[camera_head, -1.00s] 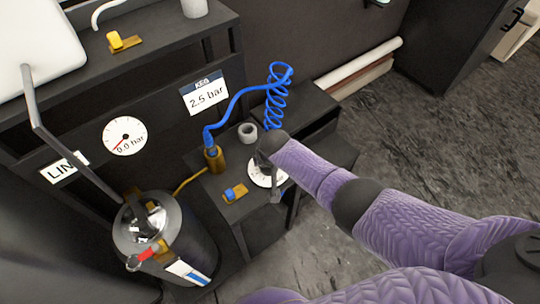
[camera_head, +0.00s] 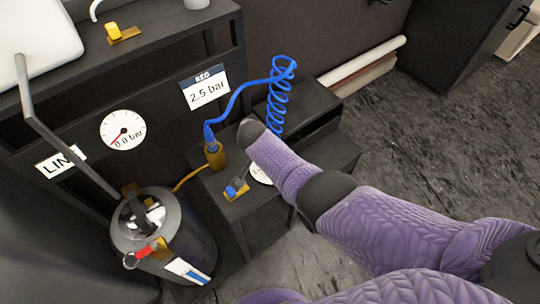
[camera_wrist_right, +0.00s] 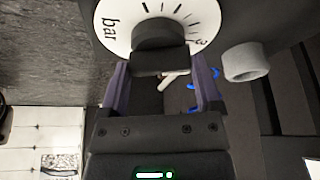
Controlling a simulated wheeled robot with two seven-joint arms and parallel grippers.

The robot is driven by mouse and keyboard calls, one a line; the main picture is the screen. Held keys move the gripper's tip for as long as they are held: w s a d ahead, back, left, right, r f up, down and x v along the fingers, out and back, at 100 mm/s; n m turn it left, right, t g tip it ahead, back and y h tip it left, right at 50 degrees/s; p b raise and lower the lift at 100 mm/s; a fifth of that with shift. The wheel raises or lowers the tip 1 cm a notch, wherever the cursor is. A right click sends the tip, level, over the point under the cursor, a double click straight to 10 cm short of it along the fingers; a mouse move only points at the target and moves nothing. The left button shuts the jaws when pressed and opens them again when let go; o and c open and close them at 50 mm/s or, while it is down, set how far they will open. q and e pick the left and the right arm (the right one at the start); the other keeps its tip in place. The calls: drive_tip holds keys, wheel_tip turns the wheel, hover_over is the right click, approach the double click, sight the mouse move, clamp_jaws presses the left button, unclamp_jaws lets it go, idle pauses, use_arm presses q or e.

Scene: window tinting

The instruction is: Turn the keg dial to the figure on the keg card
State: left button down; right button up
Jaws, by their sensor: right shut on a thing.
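The keg card (camera_head: 205,91) on the dark panel reads "KEG 2.5 bar". The keg dial's white face (camera_head: 262,176) is mostly hidden behind my right arm in the head view. In the right wrist view its face (camera_wrist_right: 183,17) shows ticks, "bar" and a figure that looks like 3. Its black knob (camera_wrist_right: 160,36) is at the centre. My right gripper (camera_wrist_right: 160,70) is shut on the knob, one finger on each side. The dial's setting cannot be read. The round gauge (camera_head: 123,130) has a red needle and reads 0.0 bar. My left gripper is not in view.
A coiled blue hose (camera_head: 279,95) rises behind my right wrist from a brass fitting (camera_head: 215,156). A blue-handled valve (camera_head: 236,189) lies close left of the dial. A grey ring (camera_wrist_right: 244,62) stands beside it. A metal keg (camera_head: 160,235) stands at lower left.

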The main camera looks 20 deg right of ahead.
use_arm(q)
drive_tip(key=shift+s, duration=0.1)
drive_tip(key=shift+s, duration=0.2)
use_arm(e)
drive_tip(key=o, duration=1)
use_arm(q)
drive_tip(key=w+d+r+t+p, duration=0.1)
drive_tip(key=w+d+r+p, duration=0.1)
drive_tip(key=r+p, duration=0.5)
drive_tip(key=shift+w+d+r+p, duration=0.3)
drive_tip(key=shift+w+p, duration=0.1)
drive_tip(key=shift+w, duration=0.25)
use_arm(e)
drive_tip(key=shift+o, duration=0.2)
drive_tip(key=v, duration=1)
drive_tip(key=shift+a+f, duration=0.1)
